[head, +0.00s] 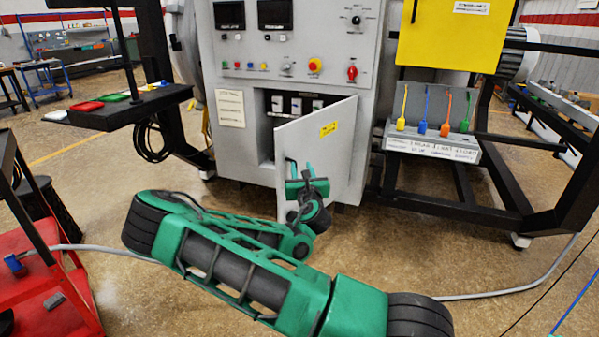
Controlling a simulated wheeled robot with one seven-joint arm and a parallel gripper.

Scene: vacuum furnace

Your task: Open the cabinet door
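The grey furnace cabinet (295,70) stands in the middle of the head view. Its lower cabinet door (338,130), with a yellow label, is swung partly open, hinged on its right side. Behind it shows a dark compartment (295,103) with several light switches or breakers. My gripper (292,205) is in front of the door's lower left part, near its free edge. Whether the fingers touch the door or are closed cannot be made out.
A black shelf (130,108) with red and green trays juts out at left. A grey rack (435,146) with colored tools stands right of the door. A red cart (50,290) is at lower left. A grey cable (510,290) crosses the floor. Floor before the cabinet is open.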

